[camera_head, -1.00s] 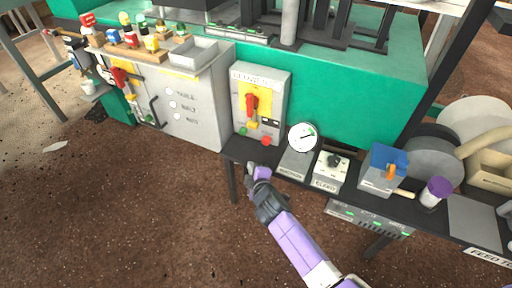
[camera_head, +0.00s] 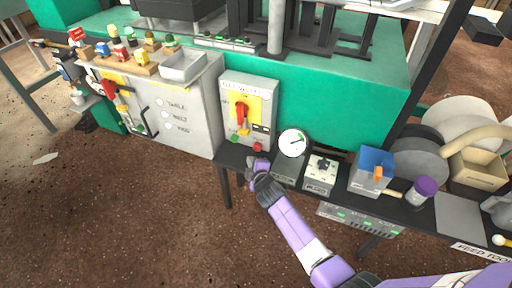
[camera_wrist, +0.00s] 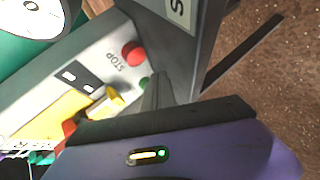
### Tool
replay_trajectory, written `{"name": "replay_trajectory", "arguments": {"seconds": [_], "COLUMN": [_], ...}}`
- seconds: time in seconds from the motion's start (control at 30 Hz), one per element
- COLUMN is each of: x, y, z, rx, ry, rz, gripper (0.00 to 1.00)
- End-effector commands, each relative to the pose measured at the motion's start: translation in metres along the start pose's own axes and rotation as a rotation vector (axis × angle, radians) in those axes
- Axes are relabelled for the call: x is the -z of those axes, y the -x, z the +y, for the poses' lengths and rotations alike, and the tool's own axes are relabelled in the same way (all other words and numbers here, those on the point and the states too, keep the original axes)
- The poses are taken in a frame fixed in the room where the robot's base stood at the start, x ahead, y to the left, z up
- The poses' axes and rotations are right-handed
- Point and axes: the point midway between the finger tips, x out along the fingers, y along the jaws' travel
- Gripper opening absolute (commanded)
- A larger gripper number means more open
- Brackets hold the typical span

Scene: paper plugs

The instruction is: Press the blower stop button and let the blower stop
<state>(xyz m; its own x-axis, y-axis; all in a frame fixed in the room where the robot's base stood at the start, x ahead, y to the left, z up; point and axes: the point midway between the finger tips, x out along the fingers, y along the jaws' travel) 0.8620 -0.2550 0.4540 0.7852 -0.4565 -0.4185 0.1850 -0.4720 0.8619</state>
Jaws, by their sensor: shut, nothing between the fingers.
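The grey blower box (camera_head: 262,88) stands at the back of the black bench. It has a yellow plate with a red lever (camera_head: 240,110). The red stop button (camera_head: 258,147) is low on its face, with a green button (camera_head: 234,138) to its left. In the wrist view the red button (camera_wrist: 133,53) sits beside the word STOP, and the green button (camera_wrist: 144,83) is partly hidden by my fingers. My gripper (camera_head: 256,162) is shut and empty, just below the red button in the head view. The wrist view shows its fingertips (camera_wrist: 154,88) apart from the red button.
A round white gauge (camera_head: 292,142) stands right of the blower box, close to my gripper. A grey box with a dark knob (camera_head: 321,167) and a blue-topped box (camera_head: 375,160) follow along the bench. A grey cabinet (camera_head: 185,120) stands left. The floor in front is clear.

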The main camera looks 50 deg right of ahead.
Motion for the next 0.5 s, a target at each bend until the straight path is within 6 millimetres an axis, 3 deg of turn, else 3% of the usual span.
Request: {"name": "replay_trajectory", "arguments": {"seconds": [0.2,0.5], "x": [-0.010,-0.013], "y": [-0.014,-0.019], "z": [0.011,0.013], "rx": [0.000,0.000], "ry": [-0.001,-0.001], "rz": [-0.001,0.000], "gripper": [0.00,0.00]}}
